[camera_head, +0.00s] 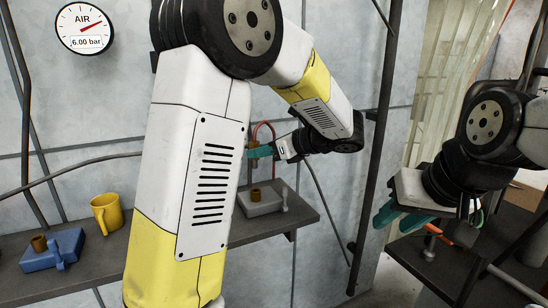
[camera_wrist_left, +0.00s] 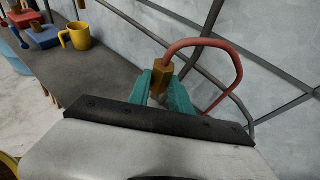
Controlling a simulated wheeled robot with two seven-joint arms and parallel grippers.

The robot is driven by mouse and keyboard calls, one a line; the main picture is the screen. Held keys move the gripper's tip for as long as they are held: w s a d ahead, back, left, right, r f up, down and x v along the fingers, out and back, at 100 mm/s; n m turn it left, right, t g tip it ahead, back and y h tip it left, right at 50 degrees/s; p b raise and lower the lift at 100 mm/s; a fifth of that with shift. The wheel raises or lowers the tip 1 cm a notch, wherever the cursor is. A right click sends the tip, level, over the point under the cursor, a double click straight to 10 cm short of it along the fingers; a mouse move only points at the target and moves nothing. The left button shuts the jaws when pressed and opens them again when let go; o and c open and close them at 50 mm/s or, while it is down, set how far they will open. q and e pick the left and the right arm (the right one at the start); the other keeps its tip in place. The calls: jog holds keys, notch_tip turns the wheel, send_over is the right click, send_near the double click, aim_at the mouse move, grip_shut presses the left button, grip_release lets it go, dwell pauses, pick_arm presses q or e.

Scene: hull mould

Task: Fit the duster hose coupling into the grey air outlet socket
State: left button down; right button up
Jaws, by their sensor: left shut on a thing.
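The brass hose coupling (camera_wrist_left: 160,74) is between the teal fingers of my left gripper (camera_wrist_left: 164,88) in the left wrist view, with a red hose (camera_wrist_left: 205,43) looping from it. In the head view my left gripper (camera_head: 260,151) is above the shelf, over the grey air outlet (camera_head: 262,203) with its brass socket (camera_head: 256,194) and lever. A clear gap shows between gripper and socket there.
A blue outlet (camera_head: 52,251) with a brass socket and a yellow mug (camera_head: 106,213) stand left on the shelf (camera_head: 303,205). A dark vertical pipe (camera_head: 376,150) rises right of the shelf. A dark table (camera_head: 420,258) lies under my right gripper. The gauge (camera_head: 83,29) reads 6.00 bar.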

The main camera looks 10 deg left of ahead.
pick_arm(q)
jog(key=shift+f, duration=2.9)
jog(key=shift+f, duration=1.95)
jog(key=c, duration=1.1)
grip_release()
jog(key=v, duration=0.8)
jog(key=shift+a, duration=0.15)
